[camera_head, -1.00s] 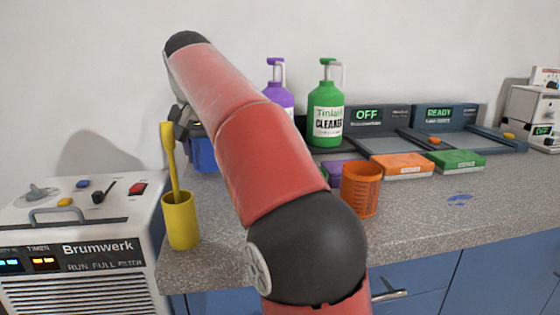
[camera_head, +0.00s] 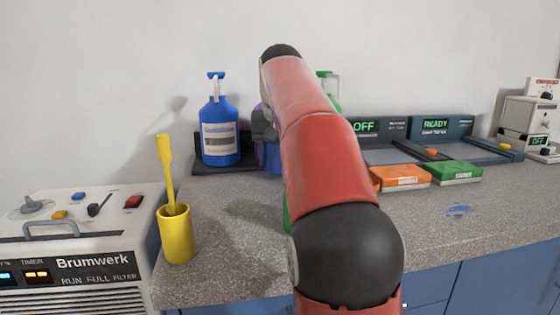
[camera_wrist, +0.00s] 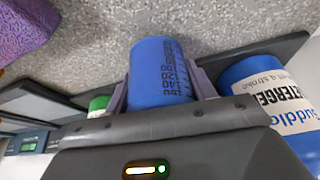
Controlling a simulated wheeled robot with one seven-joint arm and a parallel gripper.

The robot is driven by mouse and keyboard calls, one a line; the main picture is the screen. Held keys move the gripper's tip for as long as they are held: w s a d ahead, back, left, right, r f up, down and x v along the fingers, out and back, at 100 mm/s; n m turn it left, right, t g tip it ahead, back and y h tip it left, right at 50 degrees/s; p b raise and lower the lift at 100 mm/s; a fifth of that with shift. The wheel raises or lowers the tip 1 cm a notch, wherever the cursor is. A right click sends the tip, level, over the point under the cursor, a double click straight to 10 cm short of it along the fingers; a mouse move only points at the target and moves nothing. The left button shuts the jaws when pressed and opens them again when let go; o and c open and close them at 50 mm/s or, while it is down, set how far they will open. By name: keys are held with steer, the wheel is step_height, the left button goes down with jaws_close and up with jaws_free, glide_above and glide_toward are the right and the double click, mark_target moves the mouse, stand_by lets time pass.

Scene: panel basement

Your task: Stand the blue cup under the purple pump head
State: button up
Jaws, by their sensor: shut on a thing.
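The blue cup (camera_wrist: 158,72) is between the two fingers of my gripper (camera_wrist: 160,92), which is shut on it, with its printed marks showing in the wrist view. In the head view, the cup (camera_head: 270,155) shows partly beside my arm, close to the bottle shelf, and my gripper (camera_head: 264,125) is mostly hidden. The purple pump bottle is almost wholly hidden behind my arm in the head view, and its pump head cannot be made out. Whether the cup touches the surface under it cannot be told.
A blue pump bottle (camera_head: 220,140) stands left of the cup; it is close beside my gripper in the wrist view (camera_wrist: 265,95). A green bottle (camera_wrist: 98,105) is on the other side. A yellow cup with a utensil (camera_head: 178,235) stands at the counter's left front. A purple block (camera_wrist: 22,28) lies nearby.

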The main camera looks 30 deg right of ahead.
steer(key=shift+d+f, duration=0.25)
steer(key=shift+d, duration=0.05)
steer(key=shift+f+b, duration=0.35)
steer(key=shift+f, duration=0.15)
steer(key=shift+f, duration=0.15)
steer(key=o, duration=1)
steer(key=shift+s+a+r, duration=0.1)
steer(key=shift+r, duration=0.35)
steer(key=s+a, duration=0.1)
steer(key=s, duration=0.2)
steer(key=s+a+b, duration=0.1)
steer(key=s+a, duration=0.1)
steer(key=s, duration=0.2)
steer(key=s+a+b, duration=0.1)
steer(key=s, duration=0.3)
steer(key=shift+s+a+r, duration=0.2)
steer(key=shift+a+r, duration=0.05)
steer(key=shift+a, duration=0.1)
